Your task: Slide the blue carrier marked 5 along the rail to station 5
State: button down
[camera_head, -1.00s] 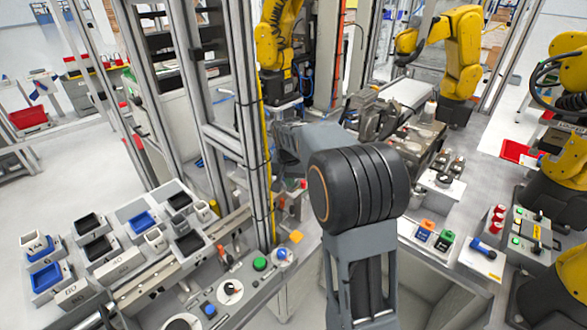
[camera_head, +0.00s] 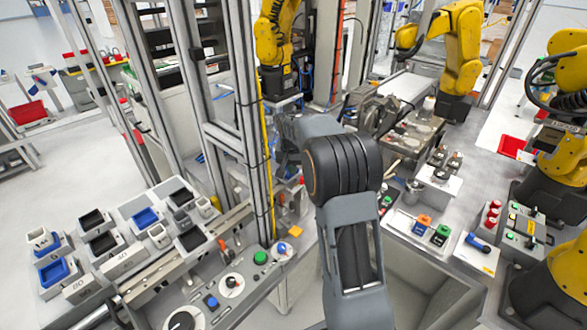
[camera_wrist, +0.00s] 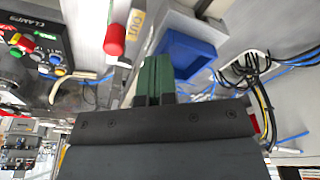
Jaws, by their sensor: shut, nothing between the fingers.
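My gripper (camera_wrist: 156,72) shows in the wrist view as two dark green fingers pressed together, with nothing between them. In the head view it is hidden behind my own arm. A blue bin or block (camera_wrist: 187,52) lies just beyond the fingertips to the right in the wrist view, against a light grey box; I cannot read a 5 on it. In the head view, blue trays (camera_head: 54,272) and (camera_head: 146,218) sit among grey bins at left. I cannot tell the carrier marked 5, its rail or station 5 for certain.
In the wrist view a red knob (camera_wrist: 115,40) stands left of the fingers, and a CLAMPS button panel (camera_wrist: 36,48) is at upper left. Black cables (camera_wrist: 247,72) hang at right. In the head view a metal post (camera_head: 250,120) rises close to my arm.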

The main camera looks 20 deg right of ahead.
jog(key=shift+s+a+f, duration=0.1)
jog(key=shift+s+f, duration=0.2)
jog(key=shift+f, duration=0.35)
jog(key=shift+s+b, duration=0.3)
jog(key=shift+s+a+r, duration=0.1)
jog(key=shift+a+r, duration=0.05)
jog(key=shift+a, duration=0.1)
jog(key=shift+w+a, duration=0.1)
jog(key=shift+w, duration=0.1)
jog(key=shift+w+r+p, duration=0.1)
jog(key=shift+r+p, duration=0.6)
jog(key=s+a+b, duration=0.3)
jog(key=s+a, duration=0.3)
jog(key=s, duration=0.4)
jog(key=shift+s+r+b, duration=0.2)
jog(key=shift+b, duration=0.15)
jog(key=shift+d, duration=0.1)
